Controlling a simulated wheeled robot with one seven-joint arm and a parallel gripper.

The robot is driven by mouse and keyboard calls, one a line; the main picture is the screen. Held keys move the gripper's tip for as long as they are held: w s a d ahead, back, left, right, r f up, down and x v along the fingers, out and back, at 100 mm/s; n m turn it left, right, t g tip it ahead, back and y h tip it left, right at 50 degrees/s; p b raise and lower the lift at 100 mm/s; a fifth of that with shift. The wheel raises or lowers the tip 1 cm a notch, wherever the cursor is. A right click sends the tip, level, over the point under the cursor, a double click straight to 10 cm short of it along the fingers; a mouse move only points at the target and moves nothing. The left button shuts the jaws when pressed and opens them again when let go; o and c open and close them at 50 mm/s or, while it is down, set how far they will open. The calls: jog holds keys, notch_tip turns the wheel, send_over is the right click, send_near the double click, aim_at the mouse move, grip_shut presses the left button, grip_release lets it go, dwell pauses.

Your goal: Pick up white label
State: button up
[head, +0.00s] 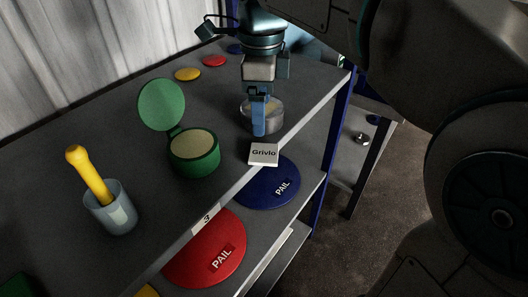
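The white label (263,154) is a small flat square piece with the dark word "Grivlo" on it. It shows at the front edge of the upper shelf (125,140); whether it lies on the shelf or overhangs the edge is unclear. My gripper (259,132) points down with its blue fingers just behind and above the label in the picture. A small gap shows between the fingertips and the label. The fingers overlap in this view, so their opening is hidden. Nothing is visibly held.
A grey see-through round container (274,118) is beside my fingers, partly hidden. A green open-lidded tub (197,158) and a cup (112,211) with a yellow-handled tool (88,172) stand left. Red (214,61) and yellow discs (187,74) lie behind. Pail lids (218,255) are on the lower shelf.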

aim_at(261, 152)
jog(key=shift+f+p, duration=0.45)
jog(key=shift+f, duration=4.35)
jog(key=shift+f, duration=0.1)
jog(key=shift+s, duration=0.1)
jog(key=c, duration=1.1)
jog(key=shift+c, duration=0.2)
